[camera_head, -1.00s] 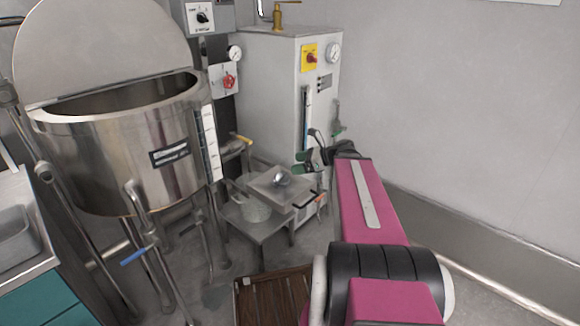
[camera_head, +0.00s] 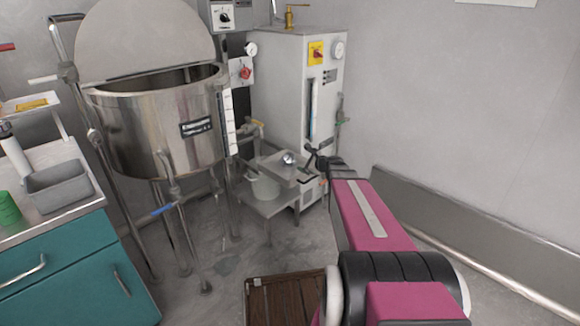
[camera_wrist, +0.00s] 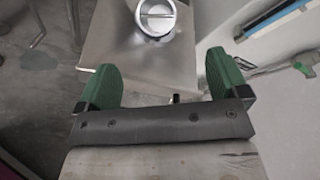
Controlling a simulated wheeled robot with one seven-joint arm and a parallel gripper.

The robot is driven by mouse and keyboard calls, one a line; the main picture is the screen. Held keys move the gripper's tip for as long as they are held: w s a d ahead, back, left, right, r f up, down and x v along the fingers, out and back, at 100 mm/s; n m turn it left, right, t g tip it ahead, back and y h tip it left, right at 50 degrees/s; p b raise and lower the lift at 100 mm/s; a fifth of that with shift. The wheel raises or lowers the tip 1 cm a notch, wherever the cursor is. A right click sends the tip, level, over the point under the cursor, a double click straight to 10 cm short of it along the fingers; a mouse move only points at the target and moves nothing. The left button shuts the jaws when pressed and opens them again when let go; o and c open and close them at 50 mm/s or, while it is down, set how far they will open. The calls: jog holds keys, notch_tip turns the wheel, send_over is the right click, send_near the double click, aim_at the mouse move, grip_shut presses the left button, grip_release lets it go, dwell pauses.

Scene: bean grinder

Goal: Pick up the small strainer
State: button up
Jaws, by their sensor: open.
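A small shiny round metal piece with a bar across its top, which looks like the small strainer (camera_wrist: 156,17), sits on a flat metal surface (camera_wrist: 120,45) at the top of the wrist view. In the head view the strainer (camera_head: 288,158) is tiny, on the metal-topped stand beside the white cabinet. My gripper (camera_wrist: 162,68) is open and empty, its two green fingers spread over the near part of the surface. The strainer lies beyond the fingertips, roughly centred between them. In the head view my gripper (camera_head: 316,157) is small and dark, just right of the strainer.
A large steel kettle (camera_head: 150,130) stands left of the stand. A pot (camera_head: 264,188) sits lower on the stand. The white cabinet (camera_head: 285,85) rises behind. A teal counter (camera_head: 70,260) is at far left, and a brown slatted crate (camera_head: 285,298) is on the floor.

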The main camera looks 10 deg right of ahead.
send_near(292, 158)
jog(key=s+a+r, duration=0.2)
jog(key=shift+a, duration=0.25)
jog(key=shift+x, duration=2.85)
jog(key=shift+s+a, duration=0.15)
jog(key=shift+a, duration=0.05)
jog(key=c, duration=1.1)
